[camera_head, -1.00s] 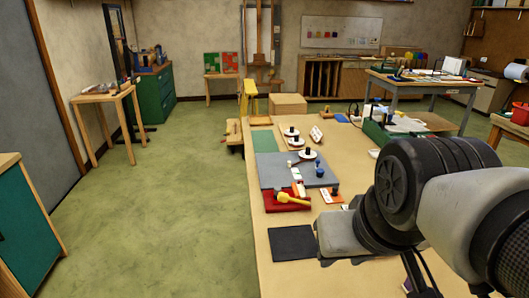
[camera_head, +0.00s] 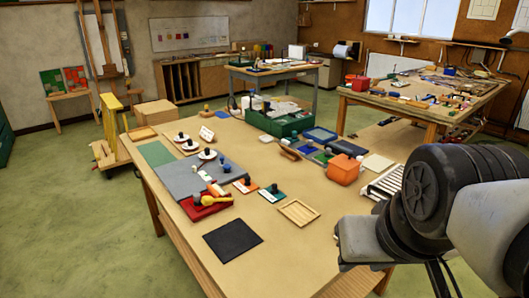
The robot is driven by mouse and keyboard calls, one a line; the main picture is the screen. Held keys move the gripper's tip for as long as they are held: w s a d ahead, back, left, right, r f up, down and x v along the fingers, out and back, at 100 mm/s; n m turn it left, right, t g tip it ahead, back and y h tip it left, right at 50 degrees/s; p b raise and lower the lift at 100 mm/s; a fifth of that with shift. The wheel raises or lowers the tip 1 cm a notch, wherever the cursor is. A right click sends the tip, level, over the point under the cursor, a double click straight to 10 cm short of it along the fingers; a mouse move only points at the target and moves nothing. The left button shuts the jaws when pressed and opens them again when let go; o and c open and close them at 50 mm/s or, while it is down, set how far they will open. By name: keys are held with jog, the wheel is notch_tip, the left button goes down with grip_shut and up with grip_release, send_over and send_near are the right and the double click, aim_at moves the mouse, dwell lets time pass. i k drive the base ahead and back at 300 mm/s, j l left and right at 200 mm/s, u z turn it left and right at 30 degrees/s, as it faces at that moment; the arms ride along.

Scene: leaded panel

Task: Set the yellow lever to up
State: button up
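The yellow lever (camera_head: 217,200) is on a red base (camera_head: 199,211), at the near end of the grey board on the long wooden table. It looks low and points to the right in the picture, with a dark part at its left end. Whether it counts as up or down is too small to tell. My arm fills the right side of the view, to the right of the lever and well apart from it. I cannot make out the gripper's fingers.
A black mat (camera_head: 232,240) and a wooden tray (camera_head: 299,212) lie near the lever. Levers on orange (camera_head: 246,185) and teal (camera_head: 272,193) bases stand to its right. The grey board (camera_head: 187,178) lies behind. An orange box (camera_head: 344,170) is further right.

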aim_at(216, 190)
jog(key=j+z, duration=0.15)
jog(key=z, duration=0.25)
jog(key=k+j+z, duration=0.1)
jog(key=z, duration=0.3)
jog(key=k+z, duration=0.15)
jog(key=z, duration=0.25)
jog(key=k+j+z, duration=0.1)
jog(key=z, duration=0.25)
jog(key=k+j+z, duration=0.1)
jog(key=z, duration=0.3)
jog(key=k+j+z, duration=0.1)
jog(key=z, duration=0.3)
jog(key=k+z, duration=0.15)
jog(key=z, duration=0.25)
jog(key=k+z, duration=0.15)
jog(key=z, duration=0.25)
jog(key=k+j+z, duration=0.2)
jog(key=k, duration=0.25)
jog(key=k+j+z, duration=0.25)
jog(key=k, duration=0.15)
jog(key=k+j+u, duration=0.2)
jog(key=u, duration=0.15)
jog(key=k+j+u, duration=0.2)
jog(key=u, duration=0.15)
jog(key=k+j+u, duration=0.1)
jog(key=j+u, duration=0.7)
jog(key=j, duration=0.15)
jog(key=j+u, duration=0.45)
jog(key=k+j, duration=0.05)
jog(key=j, duration=0.05)
